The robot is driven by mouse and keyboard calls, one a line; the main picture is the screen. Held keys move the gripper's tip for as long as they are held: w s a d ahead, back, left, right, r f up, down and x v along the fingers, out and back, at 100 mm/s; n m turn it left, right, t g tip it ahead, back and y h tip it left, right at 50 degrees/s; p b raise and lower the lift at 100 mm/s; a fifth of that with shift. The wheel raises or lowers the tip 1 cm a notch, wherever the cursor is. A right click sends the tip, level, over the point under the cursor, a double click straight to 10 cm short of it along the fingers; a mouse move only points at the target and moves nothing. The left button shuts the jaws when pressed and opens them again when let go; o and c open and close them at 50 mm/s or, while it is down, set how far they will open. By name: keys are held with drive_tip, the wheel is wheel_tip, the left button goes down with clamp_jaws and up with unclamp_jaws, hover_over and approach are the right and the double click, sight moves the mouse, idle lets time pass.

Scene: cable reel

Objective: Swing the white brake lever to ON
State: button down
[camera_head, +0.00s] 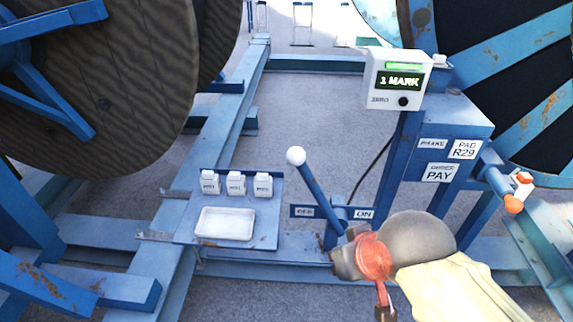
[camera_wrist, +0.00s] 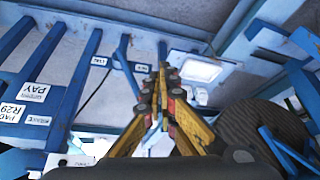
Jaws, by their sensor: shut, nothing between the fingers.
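The brake lever (camera_head: 315,188) has a white ball knob on a blue shaft. In the head view it leans left, its knob above the left end of the label strip, away from the ON label (camera_head: 364,213) at right. My gripper (camera_head: 373,262) is in front of the lever's base, low and to the right of the knob. In the wrist view my gripper (camera_wrist: 163,70) has its yellow fingers together and empty. The lever's blue shaft (camera_wrist: 124,62) shows left of the fingers there; I cannot make out its knob for certain.
A blue shelf with a white tray (camera_head: 225,223) and several small labelled boxes stands left of the lever. A blue post with a "1 MARK" display box (camera_head: 397,80) stands to the right. Large cable reels flank the frame.

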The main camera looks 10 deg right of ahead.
drive_tip(key=w+d+f+n+t+b, duration=0.1)
drive_tip(key=w+n+t, duration=0.15)
drive_tip(key=w, duration=0.65)
drive_tip(key=w+d+f+n+t+b, duration=0.15)
drive_tip(key=w+n, duration=0.25)
drive_tip(key=w, duration=0.5)
drive_tip(key=w+a+f+n+t+y, duration=0.1)
drive_tip(key=w+f+n+t, duration=0.1)
drive_tip(key=w+f+n, duration=0.2)
drive_tip(key=w+a+f+n+t+y+b, duration=0.1)
drive_tip(key=w+f+n, duration=0.4)
drive_tip(key=w, duration=0.6)
drive_tip(key=w+a+f+n+t+b, duration=0.1)
drive_tip(key=w+a+f+n+t, duration=0.1)
drive_tip(key=w+n, duration=0.5)
wheel_tip(320, 180, down, 3)
drive_tip(key=shift+w+r+n+t+y, duration=0.15)
drive_tip(key=shift+w+n+t+y, duration=0.25)
drive_tip(key=shift+w+t, duration=0.25)
drive_tip(key=shift+a+b, duration=0.15)
drive_tip(key=shift+b, duration=0.15)
drive_tip(key=b+x, duration=0.2)
drive_tip(key=x, duration=0.8)
drive_tip(key=d, duration=0.1)
drive_tip(key=d+r, duration=0.1)
drive_tip(key=d, duration=0.2)
drive_tip(key=shift+s+r, duration=0.2)
drive_tip(key=shift+s, duration=0.1)
